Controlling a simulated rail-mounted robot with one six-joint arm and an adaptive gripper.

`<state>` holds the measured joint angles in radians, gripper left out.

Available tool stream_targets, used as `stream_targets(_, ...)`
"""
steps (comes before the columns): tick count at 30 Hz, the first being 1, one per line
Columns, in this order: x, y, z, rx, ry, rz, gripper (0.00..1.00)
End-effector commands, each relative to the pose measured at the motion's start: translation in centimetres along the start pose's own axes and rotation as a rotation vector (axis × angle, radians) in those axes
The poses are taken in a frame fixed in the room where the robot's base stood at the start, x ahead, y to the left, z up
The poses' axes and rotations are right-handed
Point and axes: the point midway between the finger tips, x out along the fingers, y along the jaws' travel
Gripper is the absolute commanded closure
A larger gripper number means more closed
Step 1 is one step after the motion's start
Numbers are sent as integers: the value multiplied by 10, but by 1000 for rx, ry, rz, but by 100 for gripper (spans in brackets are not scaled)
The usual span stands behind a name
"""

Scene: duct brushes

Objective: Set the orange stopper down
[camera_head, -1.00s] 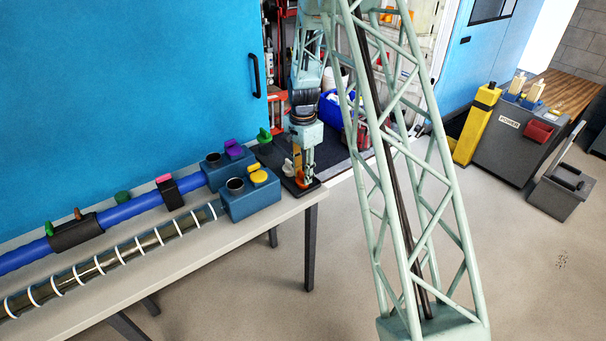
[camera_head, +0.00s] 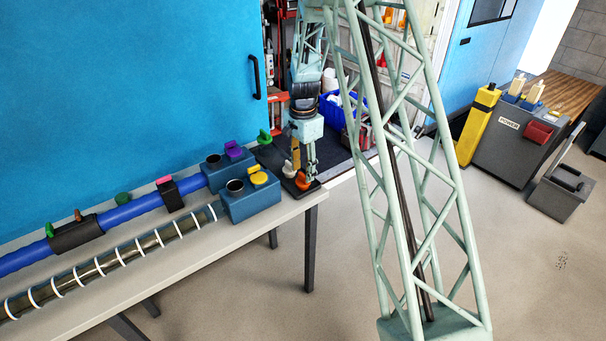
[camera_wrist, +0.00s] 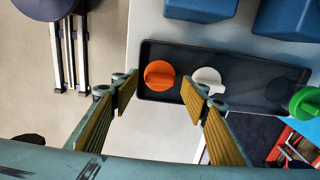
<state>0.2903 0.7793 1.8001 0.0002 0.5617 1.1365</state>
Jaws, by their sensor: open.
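The orange stopper (camera_wrist: 159,75) sits in the dark tray (camera_wrist: 235,60), near its left end in the wrist view. It also shows in the head view (camera_head: 303,181) at the table's right end. A white stopper (camera_wrist: 208,80) stands beside it in the same tray. My gripper (camera_wrist: 160,90) is open, its yellow-padded fingers spread wide to either side of the orange stopper. The right fingertip overlaps part of the white stopper in the wrist view; I cannot tell whether they touch. In the head view my gripper (camera_head: 303,172) is above the tray.
A green stopper (camera_wrist: 306,102) stands at the tray's right end. Blue blocks (camera_head: 252,200) stand beside the tray, one with a yellow stopper (camera_head: 258,177), the other with a purple one (camera_head: 233,149). Pipes run left along the table (camera_head: 190,248). Open floor lies beyond the table's end.

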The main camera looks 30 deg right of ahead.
Motion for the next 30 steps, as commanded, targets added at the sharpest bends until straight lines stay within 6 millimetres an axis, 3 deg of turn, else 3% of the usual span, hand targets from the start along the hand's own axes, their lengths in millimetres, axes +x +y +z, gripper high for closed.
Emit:
stream_targets(16, -75, 0, 0, 0, 1, -2, 58)
stream_targets(22, -90, 0, 0, 0, 0, -1, 58)
stream_targets(30, -95, 0, 0, 0, 0, 0, 58)
